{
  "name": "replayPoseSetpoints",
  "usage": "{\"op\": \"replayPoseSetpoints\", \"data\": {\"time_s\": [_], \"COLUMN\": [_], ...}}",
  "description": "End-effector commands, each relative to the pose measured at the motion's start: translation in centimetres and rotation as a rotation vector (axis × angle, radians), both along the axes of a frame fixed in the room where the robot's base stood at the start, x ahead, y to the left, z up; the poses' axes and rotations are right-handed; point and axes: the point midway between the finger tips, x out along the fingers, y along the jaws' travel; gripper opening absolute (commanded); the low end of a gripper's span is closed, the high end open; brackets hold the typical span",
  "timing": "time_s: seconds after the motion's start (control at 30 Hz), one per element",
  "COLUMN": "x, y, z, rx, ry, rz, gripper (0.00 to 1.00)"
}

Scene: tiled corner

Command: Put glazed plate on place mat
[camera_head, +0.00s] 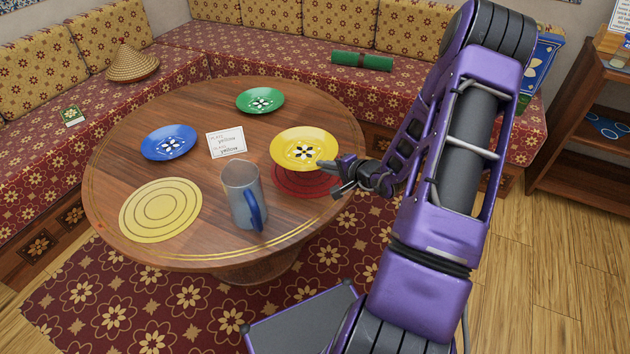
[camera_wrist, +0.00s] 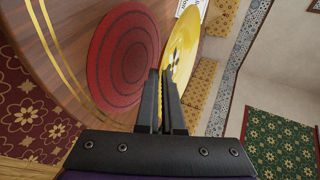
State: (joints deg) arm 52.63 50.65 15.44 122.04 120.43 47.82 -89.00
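The yellow glazed plate (camera_head: 322,148), with a black and white flower centre, is held by its right rim in my gripper (camera_head: 340,169), a little above the red round mat (camera_head: 300,188). In the wrist view the fingers (camera_wrist: 163,78) close on the edge of the yellow plate (camera_wrist: 184,45), with the red mat (camera_wrist: 122,60) beside it. A yellow round mat (camera_head: 160,210) lies bare at the table's front left. A blue plate (camera_head: 168,142) and a green plate (camera_head: 260,100) rest on the table. A white card (camera_head: 226,142) reads "yellow" on both lines.
A grey mug with a blue handle (camera_head: 243,192) stands at the front of the round wooden table (camera_head: 200,105), between the red and yellow mats. Cushioned benches (camera_head: 290,62) surround the back. A wooden shelf (camera_head: 575,165) stands at the right.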

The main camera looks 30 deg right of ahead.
Motion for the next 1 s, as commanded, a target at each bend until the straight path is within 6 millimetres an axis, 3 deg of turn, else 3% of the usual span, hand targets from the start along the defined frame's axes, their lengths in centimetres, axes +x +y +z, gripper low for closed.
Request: {"op": "replayPoseSetpoints", "data": {"time_s": [0.13,0.6,1.0], "x": [0.0,0.0,0.1], "y": [0.1,0.1,0.1], "z": [-2.9,-8.2,-8.8], "rx": [0.005,0.003,0.001], "ry": [-0.001,-0.002,-0.003], "rz": [-0.001,0.001,0.003], "gripper": [0.00,0.00,0.00]}}
